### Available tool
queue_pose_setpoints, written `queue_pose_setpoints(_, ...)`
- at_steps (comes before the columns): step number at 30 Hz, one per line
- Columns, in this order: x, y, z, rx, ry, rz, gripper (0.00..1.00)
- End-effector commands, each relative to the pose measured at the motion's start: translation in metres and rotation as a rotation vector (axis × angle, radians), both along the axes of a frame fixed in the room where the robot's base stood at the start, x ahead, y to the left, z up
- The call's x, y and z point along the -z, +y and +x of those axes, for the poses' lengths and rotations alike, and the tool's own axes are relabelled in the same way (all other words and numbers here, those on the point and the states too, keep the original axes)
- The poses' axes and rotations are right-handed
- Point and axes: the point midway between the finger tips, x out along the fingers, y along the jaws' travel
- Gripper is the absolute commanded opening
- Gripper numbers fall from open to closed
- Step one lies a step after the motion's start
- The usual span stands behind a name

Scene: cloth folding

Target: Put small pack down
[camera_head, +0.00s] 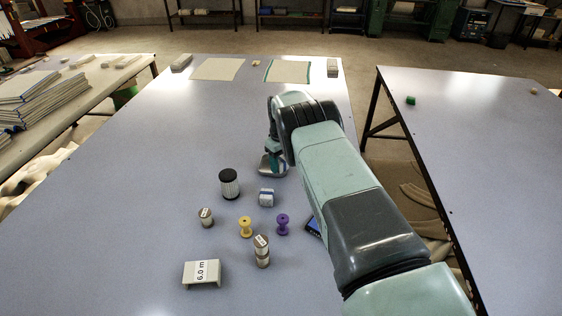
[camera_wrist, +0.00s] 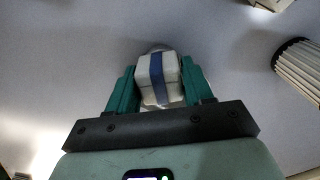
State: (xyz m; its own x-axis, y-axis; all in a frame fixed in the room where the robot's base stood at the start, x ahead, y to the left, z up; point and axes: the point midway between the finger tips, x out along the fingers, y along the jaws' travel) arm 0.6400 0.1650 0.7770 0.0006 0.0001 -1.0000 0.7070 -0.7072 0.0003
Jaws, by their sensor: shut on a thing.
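The small pack (camera_wrist: 157,78) is a white block with a blue band around its middle. In the wrist view it sits between the green fingers of my gripper (camera_wrist: 160,92), which is shut on it. A pale rounded edge shows just behind the pack; I cannot tell what it belongs to. In the head view my gripper (camera_head: 272,166) is low over the middle of the table (camera_head: 130,150), partly hidden by my arm. The held pack is not clear there, and I cannot tell whether it touches the table.
Near my gripper stand a black-topped ribbed cylinder (camera_head: 229,184), a white-and-blue block (camera_head: 266,198), yellow (camera_head: 246,227) and purple (camera_head: 283,225) spools, metal cylinders (camera_head: 262,251) and a "6.0 m" sign (camera_head: 203,273). Cloths (camera_head: 217,69) lie at the far end. The table's left side is clear.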

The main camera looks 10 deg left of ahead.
Motion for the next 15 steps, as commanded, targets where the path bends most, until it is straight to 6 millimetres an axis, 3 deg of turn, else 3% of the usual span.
queue_pose_setpoints(2, 0.0024, -0.0001, 0.0001, 0.000, 0.000, 0.000, 0.21)
queue_pose_setpoints(3, 0.0030, -0.0001, 0.0001, 0.000, 0.000, 0.000, 0.52)
queue_pose_setpoints(8, 0.0026, -0.0001, 0.0001, 0.000, 0.000, 0.000, 0.76)
queue_pose_setpoints(15, 0.0024, -0.0001, 0.0001, 0.000, 0.000, 0.000, 0.76)
